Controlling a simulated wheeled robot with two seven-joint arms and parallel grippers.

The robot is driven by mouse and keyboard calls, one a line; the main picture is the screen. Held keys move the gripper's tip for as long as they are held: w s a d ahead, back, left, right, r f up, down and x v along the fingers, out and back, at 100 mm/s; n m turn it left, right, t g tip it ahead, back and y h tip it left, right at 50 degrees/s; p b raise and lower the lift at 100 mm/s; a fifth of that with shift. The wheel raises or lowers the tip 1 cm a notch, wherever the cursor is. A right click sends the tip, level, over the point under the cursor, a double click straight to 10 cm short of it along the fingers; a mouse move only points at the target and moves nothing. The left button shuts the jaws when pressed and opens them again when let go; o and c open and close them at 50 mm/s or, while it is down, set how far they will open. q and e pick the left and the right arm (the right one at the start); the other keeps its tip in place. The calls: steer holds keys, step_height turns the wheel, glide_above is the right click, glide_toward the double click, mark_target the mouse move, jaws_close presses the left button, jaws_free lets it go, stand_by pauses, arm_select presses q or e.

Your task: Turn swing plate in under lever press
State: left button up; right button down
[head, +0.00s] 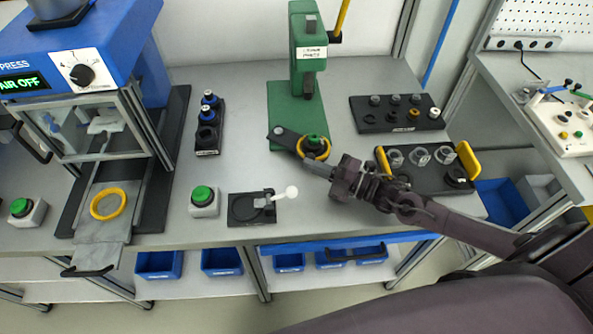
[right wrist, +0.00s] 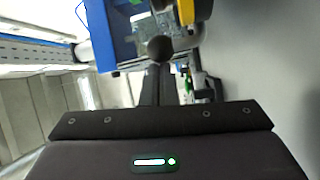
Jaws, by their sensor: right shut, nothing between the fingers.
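The green lever press (head: 306,75) stands at the back middle of the table, its yellow lever rising at the top right. The dark swing plate (head: 287,138) lies across the front of the press base, with a round pivot at its left end. Its right part carries a yellow ring (head: 325,154) with a green-topped part (head: 313,141) inside, in front of the ram. My right gripper (head: 318,168) is shut and empty, close in front of the ring; contact cannot be told. In the right wrist view, a dark round knob (right wrist: 159,48) shows beyond the fingers. My left gripper is out of view.
A black tray with yellow handles (head: 467,160) sits beneath and beside my right arm. A black parts rack (head: 398,126) stands behind it. A small black fixture with a white-knobbed lever (head: 240,208) and a green button box (head: 204,202) stand left. A blue press (head: 90,40) fills the far left.

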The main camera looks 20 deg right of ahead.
steer(key=shift+r, duration=0.15)
step_height(320, 180, up, 20)
stand_by(0.3)
